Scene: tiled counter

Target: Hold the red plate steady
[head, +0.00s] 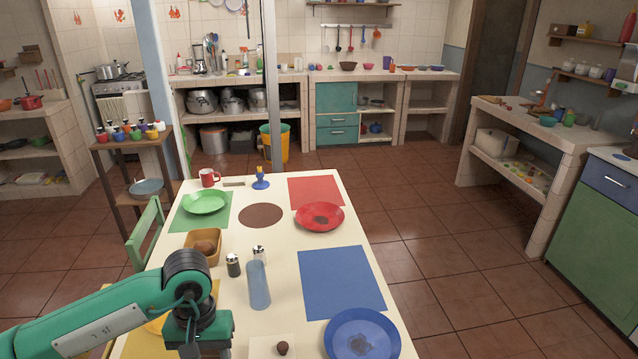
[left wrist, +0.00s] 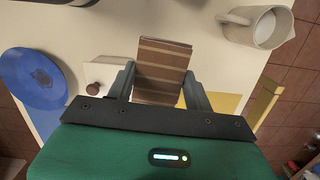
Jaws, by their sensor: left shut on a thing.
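The red plate (head: 320,216) lies flat on the cream table (head: 285,262), at its right edge and just in front of the red mat (head: 316,189). Nothing grips it, and a dark patch shows in its middle. My left gripper (head: 197,345) is at the near end of the table, well apart from the plate. In the left wrist view, its fingers (left wrist: 160,84) are shut on a striped brown wooden block (left wrist: 160,68). The block does not show in the head view. My right gripper is in neither view.
A green plate (head: 204,202) stands far left. A white jug (left wrist: 262,27) shows in the left wrist view.

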